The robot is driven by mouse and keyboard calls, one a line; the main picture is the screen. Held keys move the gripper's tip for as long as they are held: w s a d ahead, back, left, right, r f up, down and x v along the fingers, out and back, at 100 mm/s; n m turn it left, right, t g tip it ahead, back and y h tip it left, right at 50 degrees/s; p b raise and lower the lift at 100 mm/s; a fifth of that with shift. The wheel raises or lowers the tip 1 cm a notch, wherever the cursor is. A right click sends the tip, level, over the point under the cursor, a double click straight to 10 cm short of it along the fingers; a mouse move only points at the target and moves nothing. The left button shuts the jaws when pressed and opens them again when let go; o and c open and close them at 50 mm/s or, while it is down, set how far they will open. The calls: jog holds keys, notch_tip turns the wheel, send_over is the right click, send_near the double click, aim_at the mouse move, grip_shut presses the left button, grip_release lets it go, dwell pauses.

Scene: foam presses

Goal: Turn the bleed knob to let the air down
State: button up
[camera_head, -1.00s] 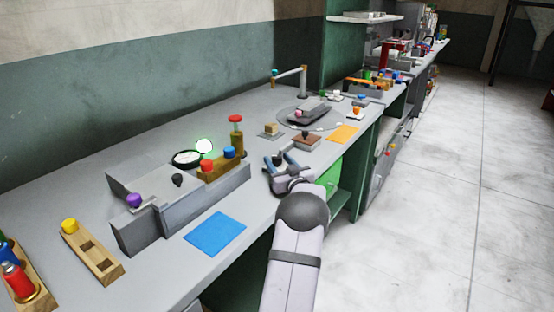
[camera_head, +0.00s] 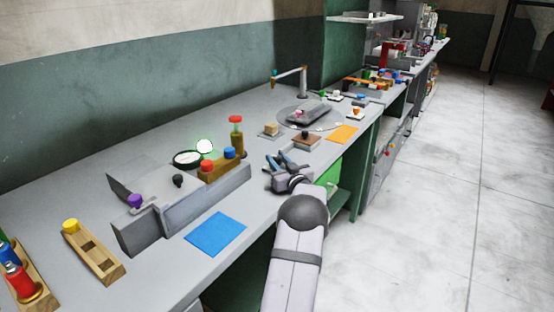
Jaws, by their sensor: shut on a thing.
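My gripper (camera_head: 280,162) is over the grey bench, to the right of the grey press-like unit (camera_head: 205,203). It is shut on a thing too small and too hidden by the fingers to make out. A black knob (camera_head: 178,180) and a purple knob (camera_head: 135,201) stand on the unit, and red and blue caps are at its back right. A round gauge (camera_head: 187,158) with a dark rim is behind them, with a pale disc outlined in green (camera_head: 204,146) beside it. I cannot tell which knob is the bleed knob.
A blue mat (camera_head: 216,234) lies in front of the unit. A wooden rack (camera_head: 92,252) stands at the left. The bench's front edge runs close beneath my arm.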

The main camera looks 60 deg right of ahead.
aim_at(280, 160)
jog(key=shift+d+r+n+t+y+p, duration=0.1)
jog(key=shift+r+n+t+y+p, duration=0.15)
jog(key=shift+n+t+y+p, duration=0.6)
jog(key=shift+n+t+y+b, duration=0.4)
jog(key=shift+n+y, duration=0.55)
jog(key=shift+y, duration=1.1)
jog(key=o, duration=1.1)
jog(key=shift+f, duration=0.1)
jog(key=shift+c, duration=0.2)
jog(key=shift+s+f, duration=0.1)
jog(key=shift+s, duration=0.2)
jog(key=shift+s+a+b, duration=0.15)
jog(key=shift+s+a, duration=0.1)
jog(key=shift+s, duration=0.85)
jog(key=shift+s+a+b, duration=0.15)
jog(key=shift+s+a, duration=0.1)
jog(key=shift+s, duration=0.85)
jog(key=shift+s+a+b, duration=0.15)
jog(key=shift+s+a, duration=0.1)
jog(key=shift+s, duration=0.85)
